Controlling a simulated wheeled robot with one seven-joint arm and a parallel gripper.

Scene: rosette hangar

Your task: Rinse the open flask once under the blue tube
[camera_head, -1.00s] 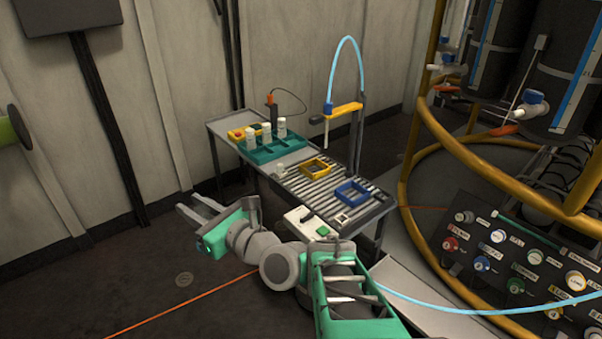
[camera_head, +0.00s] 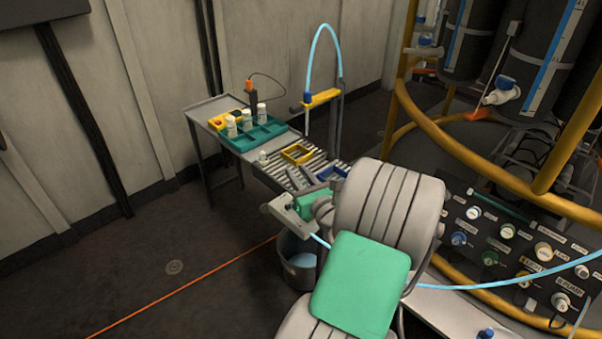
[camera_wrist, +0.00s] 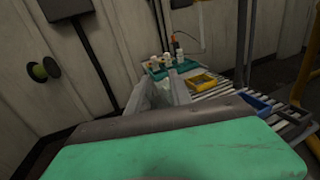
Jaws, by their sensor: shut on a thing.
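The light blue tube (camera_head: 321,45) arches over the table to a yellow arm (camera_head: 321,98), with a pale spout hanging down at its left end. My gripper (camera_head: 303,180) is over the near end of the table, beside the blue frame (camera_head: 332,172) and below and in front of the spout. Its fingers also show in the wrist view (camera_wrist: 162,92). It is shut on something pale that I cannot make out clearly. Several white bottles, such as one at the rack's front (camera_head: 232,127), stand in the teal rack (camera_head: 240,146). I cannot clearly identify the open flask.
A yellow frame (camera_head: 298,153) and a small pale item (camera_head: 263,158) are on the table's slatted top. A bucket (camera_head: 301,270) with bluish contents stands on the floor beneath my arm. A yellow rail (camera_head: 470,150) and a knob panel (camera_head: 520,250) are at the right. Floor at left is clear.

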